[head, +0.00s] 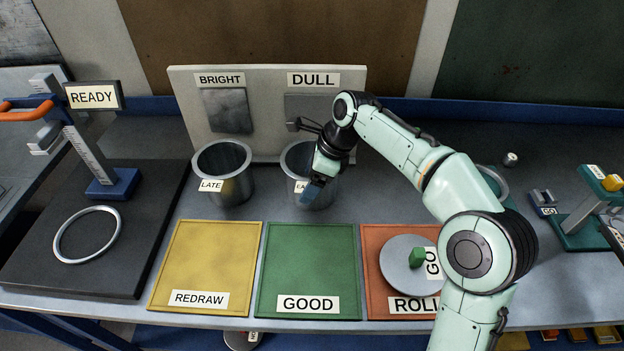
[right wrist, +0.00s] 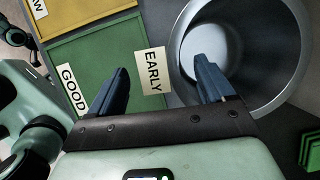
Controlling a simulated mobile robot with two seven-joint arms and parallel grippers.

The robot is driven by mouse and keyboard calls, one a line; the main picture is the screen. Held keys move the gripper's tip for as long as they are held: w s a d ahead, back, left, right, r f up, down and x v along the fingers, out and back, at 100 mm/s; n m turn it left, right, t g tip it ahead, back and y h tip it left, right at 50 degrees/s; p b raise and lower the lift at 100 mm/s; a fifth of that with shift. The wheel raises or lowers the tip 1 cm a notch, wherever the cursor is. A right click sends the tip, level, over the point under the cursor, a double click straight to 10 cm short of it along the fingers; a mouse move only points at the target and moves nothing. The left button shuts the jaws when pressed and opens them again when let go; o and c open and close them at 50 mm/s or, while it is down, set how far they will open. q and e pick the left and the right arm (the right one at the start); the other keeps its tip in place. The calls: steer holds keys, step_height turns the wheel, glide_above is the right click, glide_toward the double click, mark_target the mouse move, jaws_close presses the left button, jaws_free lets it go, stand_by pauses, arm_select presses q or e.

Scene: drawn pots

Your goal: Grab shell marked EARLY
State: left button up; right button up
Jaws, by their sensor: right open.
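The shell marked EARLY (head: 292,168) is a grey metal cup standing upright behind the green GOOD mat; my right gripper partly hides it and its label in the head view. In the right wrist view the EARLY shell (right wrist: 262,62) shows its open mouth. My right gripper (head: 313,190) is open at the shell, with blue fingers pointing down. In the right wrist view the gripper (right wrist: 161,66) has one finger over the shell's mouth and the other outside, with the label and near wall between them. I cannot tell whether they touch. My left gripper is not in view.
The similar LATE shell (head: 238,180) stands to the left. Behind is a panel (head: 265,125) with BRIGHT and DULL plates. Yellow REDRAW (head: 205,260), green GOOD (head: 307,262) and orange ROLL (head: 372,285) mats lie in front. A height gauge (head: 100,165) and ring (head: 60,240) are left.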

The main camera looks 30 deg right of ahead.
steer(key=shift+r, duration=0.1)
jaws_close()
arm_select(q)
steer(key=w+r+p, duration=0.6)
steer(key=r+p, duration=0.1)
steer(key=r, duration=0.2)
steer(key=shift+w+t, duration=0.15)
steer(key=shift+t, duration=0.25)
arm_select(e)
step_height(320, 180, up, 20)
